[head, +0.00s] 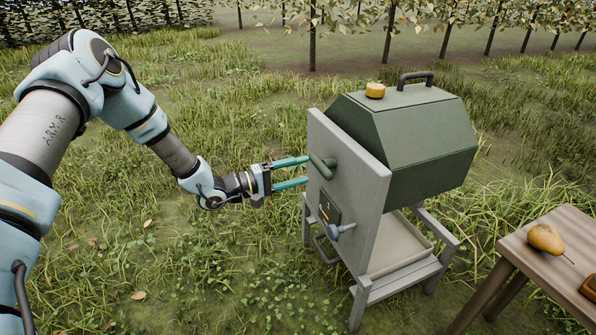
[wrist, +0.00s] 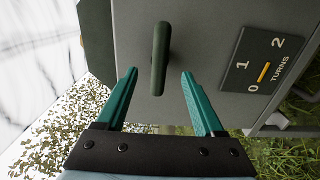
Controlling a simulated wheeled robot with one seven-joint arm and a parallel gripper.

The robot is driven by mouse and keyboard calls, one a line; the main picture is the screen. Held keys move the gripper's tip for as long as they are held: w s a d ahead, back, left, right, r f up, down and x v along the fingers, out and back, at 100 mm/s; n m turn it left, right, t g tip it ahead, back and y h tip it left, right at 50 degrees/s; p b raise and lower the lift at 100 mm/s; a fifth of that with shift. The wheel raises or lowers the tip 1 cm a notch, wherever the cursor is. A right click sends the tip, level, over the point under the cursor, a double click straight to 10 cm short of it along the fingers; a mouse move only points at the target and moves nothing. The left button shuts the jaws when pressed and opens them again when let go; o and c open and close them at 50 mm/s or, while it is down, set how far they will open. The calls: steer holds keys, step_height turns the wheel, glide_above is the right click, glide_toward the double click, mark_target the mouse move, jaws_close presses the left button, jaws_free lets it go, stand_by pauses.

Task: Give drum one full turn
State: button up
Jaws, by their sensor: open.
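The green drum (head: 410,135) sits in a grey stand and has flat, angled sides. A green crank handle (head: 322,167) sticks out of the stand's grey end panel (head: 350,205). In the wrist view the handle (wrist: 160,58) reaches in between the fingertips. My gripper (head: 306,172) is open, with one teal finger on each side of the handle; gaps show on both sides in the wrist view (wrist: 158,75). A dark turns dial (wrist: 265,60) marked 0, 1, 2 is on the panel, its yellow pointer between 0 and 1 or 2; I cannot tell exactly.
A grey-blue lever (head: 341,230) sticks out below the handle. A pale tray (head: 400,245) lies under the drum. Grass is open at left.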

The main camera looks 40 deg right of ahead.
mark_target(316, 167)
steer(key=shift+d, duration=0.1)
steer(key=shift+b+x, duration=0.6)
steer(key=shift+x, duration=2.45)
steer(key=shift+s, duration=0.1)
jaws_close()
